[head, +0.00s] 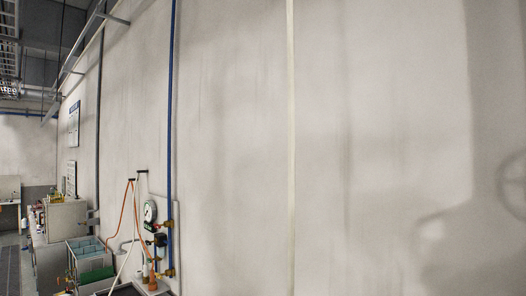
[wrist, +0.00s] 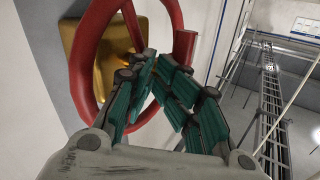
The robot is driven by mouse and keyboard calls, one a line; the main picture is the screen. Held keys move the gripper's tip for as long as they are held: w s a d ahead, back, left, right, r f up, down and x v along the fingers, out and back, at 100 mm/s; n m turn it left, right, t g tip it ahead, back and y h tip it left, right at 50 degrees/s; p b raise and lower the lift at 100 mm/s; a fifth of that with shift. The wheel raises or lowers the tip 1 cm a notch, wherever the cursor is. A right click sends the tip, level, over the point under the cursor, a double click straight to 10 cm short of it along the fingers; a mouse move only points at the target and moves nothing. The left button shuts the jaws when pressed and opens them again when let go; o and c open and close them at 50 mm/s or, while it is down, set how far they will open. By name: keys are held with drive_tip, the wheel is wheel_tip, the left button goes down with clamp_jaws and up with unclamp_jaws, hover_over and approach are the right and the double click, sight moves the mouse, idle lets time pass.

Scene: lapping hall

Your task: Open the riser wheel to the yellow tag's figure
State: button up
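A red handwheel (wrist: 85,85) fills the upper left of the wrist view, set in front of a gold-yellow plate or body (wrist: 68,40). No figure can be read on it. A short red upright piece (wrist: 185,46) stands at the wheel's right side. My gripper (wrist: 157,58), with teal pads, is over the wheel's right part. Its fingertips lean close together, and the fingers hide part of the rim. I cannot tell whether they touch or hold it. The wheel itself does not show in the head view, and no readable yellow tag shows.
In the head view, a blue pipe (head: 170,100) runs down the pale wall beside a round gauge (head: 150,213). A wheel-shaped shadow lies on the wall at right. A ladder-like rack (wrist: 270,110) shows in the wrist view.

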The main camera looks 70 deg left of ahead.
drive_tip(key=d+r+p, duration=0.3)
drive_tip(key=d, duration=1.2)
drive_tip(key=shift+s+d, duration=0.25)
drive_tip(key=shift+d, duration=0.05)
idle(0.9)
idle(0.5)
drive_tip(key=d, duration=1.2)
drive_tip(key=shift+s, duration=0.15)
drive_tip(key=shift+c, duration=0.5)
